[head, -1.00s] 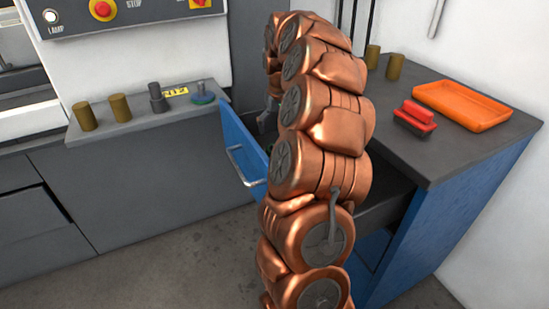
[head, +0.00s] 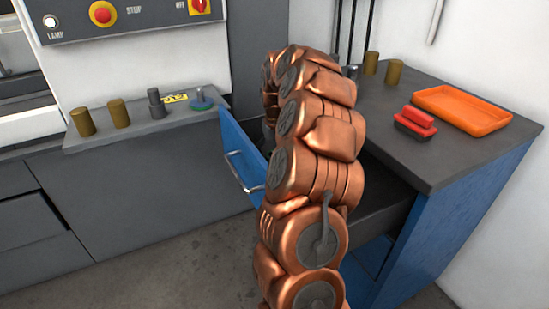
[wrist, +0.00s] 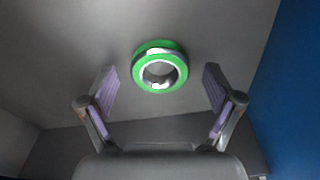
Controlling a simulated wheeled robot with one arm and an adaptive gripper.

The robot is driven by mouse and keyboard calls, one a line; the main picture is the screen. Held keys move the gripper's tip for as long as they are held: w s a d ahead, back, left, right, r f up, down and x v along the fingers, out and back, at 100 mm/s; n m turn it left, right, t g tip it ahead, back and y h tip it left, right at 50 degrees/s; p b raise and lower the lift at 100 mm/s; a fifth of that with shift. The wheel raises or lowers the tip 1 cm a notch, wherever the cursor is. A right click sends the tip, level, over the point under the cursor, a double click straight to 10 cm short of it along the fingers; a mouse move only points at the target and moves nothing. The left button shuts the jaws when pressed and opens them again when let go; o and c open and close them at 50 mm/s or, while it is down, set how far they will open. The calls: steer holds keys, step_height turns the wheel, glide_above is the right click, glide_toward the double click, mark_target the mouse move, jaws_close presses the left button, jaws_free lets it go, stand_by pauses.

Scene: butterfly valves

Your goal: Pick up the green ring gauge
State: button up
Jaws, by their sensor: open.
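The green ring gauge (wrist: 160,67) shows in the wrist view as a green ring with a bright metal inner face. It lies on the grey floor of the open drawer, above the middle of the picture. My gripper (wrist: 160,88) is open and empty, with one finger to the left and one to the right of the ring gauge's line. The fingers do not touch it. In the head view my copper arm hides the ring gauge and the gripper.
The open drawer's blue front (head: 243,158) stands left of my arm. The cabinet top holds an orange tray (head: 462,109) and a red-and-black block (head: 415,121).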

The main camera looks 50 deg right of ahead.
steer(key=c, duration=1.5)
